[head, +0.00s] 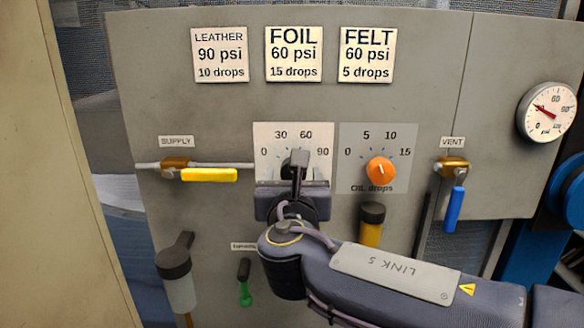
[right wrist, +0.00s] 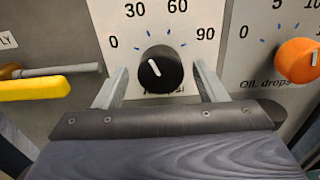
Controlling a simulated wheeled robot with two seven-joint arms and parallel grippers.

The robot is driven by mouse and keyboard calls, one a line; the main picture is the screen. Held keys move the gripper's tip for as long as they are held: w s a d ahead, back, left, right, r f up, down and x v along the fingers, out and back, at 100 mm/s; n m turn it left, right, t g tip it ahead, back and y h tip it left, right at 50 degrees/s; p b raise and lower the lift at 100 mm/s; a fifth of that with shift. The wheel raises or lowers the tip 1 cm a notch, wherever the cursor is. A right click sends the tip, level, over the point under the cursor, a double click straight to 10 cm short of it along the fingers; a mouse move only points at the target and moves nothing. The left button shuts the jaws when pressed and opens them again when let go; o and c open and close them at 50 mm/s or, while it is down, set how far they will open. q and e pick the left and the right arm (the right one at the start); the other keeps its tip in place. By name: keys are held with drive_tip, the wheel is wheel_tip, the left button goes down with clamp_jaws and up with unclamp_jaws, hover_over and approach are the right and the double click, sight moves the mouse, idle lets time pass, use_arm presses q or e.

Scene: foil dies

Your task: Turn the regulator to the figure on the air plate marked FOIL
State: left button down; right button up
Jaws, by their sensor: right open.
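The plate marked FOIL (head: 293,55) reads 60 psi and 15 drops. The regulator knob (right wrist: 172,72) is black with a white mark, under a scale (right wrist: 160,20) of 0, 30, 60 and 90. The mark points up and left, between the 0 and 30 ticks, nearer 30. My right gripper (right wrist: 160,68) is open, one finger on each side of the knob, with gaps visible. In the head view the right gripper (head: 296,170) hides most of the knob and the lower dial plate (head: 265,134). My left gripper is not in view.
The orange oil drops knob (head: 381,171) is close right of the gripper. A yellow supply handle (head: 208,175) is at left, a blue vent handle (head: 454,208) at right. A pressure gauge (head: 546,112) is far right. LEATHER (head: 221,55) and FELT (head: 366,55) plates flank FOIL.

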drive_tip(key=shift+w, duration=0.9)
drive_tip(key=c, duration=1)
drive_tip(key=shift+f+m+b, duration=0.15)
drive_tip(key=shift+m+b, duration=0.25)
drive_tip(key=shift+b, duration=0.15)
drive_tip(key=m+b, duration=0.3)
drive_tip(key=b, duration=0.1)
drive_tip(key=shift+f+m, duration=0.1)
drive_tip(key=shift+m, duration=0.2)
drive_tip(key=shift+m+b, duration=1.2)
drive_tip(key=shift+b, duration=0.05)
drive_tip(key=shift+r+m+b, duration=0.2)
drive_tip(key=shift+m+b, duration=0.65)
drive_tip(key=shift+m, duration=0.15)
drive_tip(key=shift+r, duration=0.1)
